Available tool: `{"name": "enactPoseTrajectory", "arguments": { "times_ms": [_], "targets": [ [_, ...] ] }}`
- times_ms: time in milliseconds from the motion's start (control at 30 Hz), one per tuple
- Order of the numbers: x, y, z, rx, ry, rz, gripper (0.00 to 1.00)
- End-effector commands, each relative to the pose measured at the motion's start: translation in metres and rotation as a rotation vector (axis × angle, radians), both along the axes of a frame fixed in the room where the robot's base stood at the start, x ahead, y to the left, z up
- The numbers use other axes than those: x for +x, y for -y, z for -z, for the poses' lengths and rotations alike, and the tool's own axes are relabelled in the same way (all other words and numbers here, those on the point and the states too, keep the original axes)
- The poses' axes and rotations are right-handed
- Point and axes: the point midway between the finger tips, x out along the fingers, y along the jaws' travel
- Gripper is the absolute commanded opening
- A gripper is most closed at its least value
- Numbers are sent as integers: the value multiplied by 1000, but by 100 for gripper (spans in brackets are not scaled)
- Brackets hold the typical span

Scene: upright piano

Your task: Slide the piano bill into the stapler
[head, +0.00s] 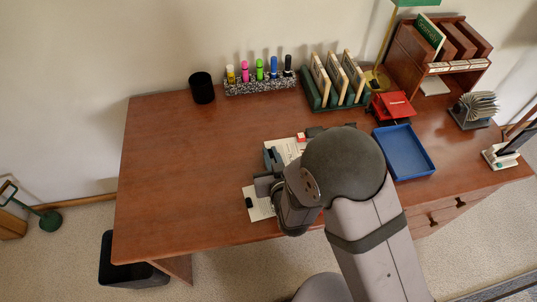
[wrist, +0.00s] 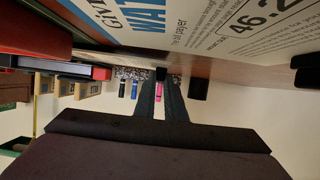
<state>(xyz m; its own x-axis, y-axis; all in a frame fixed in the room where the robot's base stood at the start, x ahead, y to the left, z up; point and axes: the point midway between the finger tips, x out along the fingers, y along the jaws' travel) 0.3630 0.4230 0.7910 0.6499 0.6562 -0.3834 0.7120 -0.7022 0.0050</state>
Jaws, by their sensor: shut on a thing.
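The piano bill (head: 287,148) is a white printed sheet, low over the middle of the brown desk, partly hidden by my gripper and arm. In the wrist view the bill (wrist: 235,22) shows close up, with a blue heading and large black figures. My gripper (head: 271,158) is shut on the bill. Its two dark fingers (wrist: 161,84) run together towards the sheet's edge; the pinch itself is hard to see. A dark object (head: 316,131) just behind my arm may be the stapler, but most of it is hidden. I cannot tell whether the bill touches it.
A blue tray (head: 404,152) and a red box (head: 391,106) stand right of my arm. A green rack (head: 336,82), a marker holder (head: 260,86) and a black cup (head: 202,88) line the back. The left half of the desk is clear.

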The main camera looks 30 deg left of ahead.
Motion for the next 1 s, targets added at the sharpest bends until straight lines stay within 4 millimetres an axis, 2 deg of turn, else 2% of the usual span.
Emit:
{"name": "enactPoseTrajectory", "arguments": {
  "times_ms": [900, 933, 1000],
  "targets": [
    [1, 1, 0, 0, 0, 0, 0],
    [1, 1, 0, 0, 0, 0, 15],
    [1, 1, 0, 0, 0, 0, 32]
  ]
}}
